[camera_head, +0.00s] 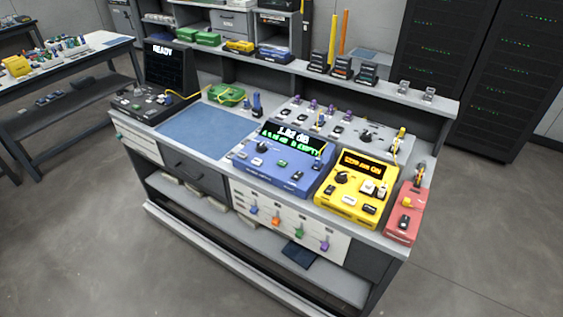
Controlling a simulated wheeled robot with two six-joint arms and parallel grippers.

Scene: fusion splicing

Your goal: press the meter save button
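The blue meter (283,160) sits on the workbench, right of the middle. Its dark display shows a white reading that ends in "dB", with a green line of text below. A dark knob (262,147) and several small buttons, one of them a pale button (297,176) near its front right, are on its face. The labels are too small to read, so I cannot tell which is the save button. Neither of my grippers is in view, and nothing touches the meter.
A yellow light source (356,190) with a lit display and a red unit (405,214) stand right of the meter. A blue mat (207,132) and a black splicer (145,104) reading "READY" are to its left. A grey panel (367,137) stands behind. The floor in front is clear.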

